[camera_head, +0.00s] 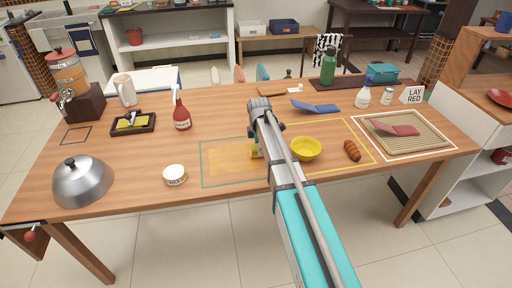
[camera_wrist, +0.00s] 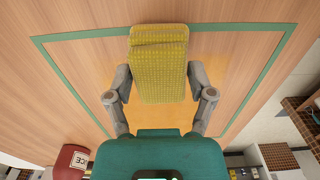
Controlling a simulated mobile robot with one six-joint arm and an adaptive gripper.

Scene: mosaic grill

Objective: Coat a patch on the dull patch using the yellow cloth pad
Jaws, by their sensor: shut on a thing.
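My gripper (camera_wrist: 160,86) is shut on the yellow cloth pad (camera_wrist: 159,50), with one finger on each side of it. The pad also shows in the head view (camera_head: 254,151), partly hidden by my arm. The pad is over a green-outlined rectangle (camera_head: 201,168) on the wooden table. Inside the outline lies a yellow-orange area (camera_head: 228,160), which also shows beside the pad in the wrist view (camera_wrist: 115,62). The pad hides part of this area. I cannot tell whether the pad touches the table.
A round tin (camera_head: 175,175), red bottle (camera_head: 181,114), dark tray (camera_head: 147,130) and metal dome (camera_head: 82,183) stand left. A woven mat (camera_head: 418,145) holds a red cloth.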

